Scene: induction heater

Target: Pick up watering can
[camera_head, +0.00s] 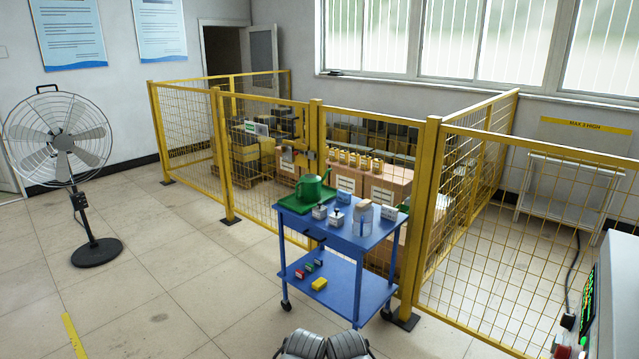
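A green watering can (312,190) stands upright at the left rear of the top shelf of a blue cart (343,238). It rests on or at a green tray (291,207), with its spout pointing right. Neither of my grippers shows in this view, so their state is hidden. Nothing is seen touching the can.
Small containers (335,217) and a clear jar (362,217) stand right of the can. A yellow mesh fence (435,215) runs close behind the cart. A fan (65,150) stands at the left. Open floor (190,270) lies left of the cart.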

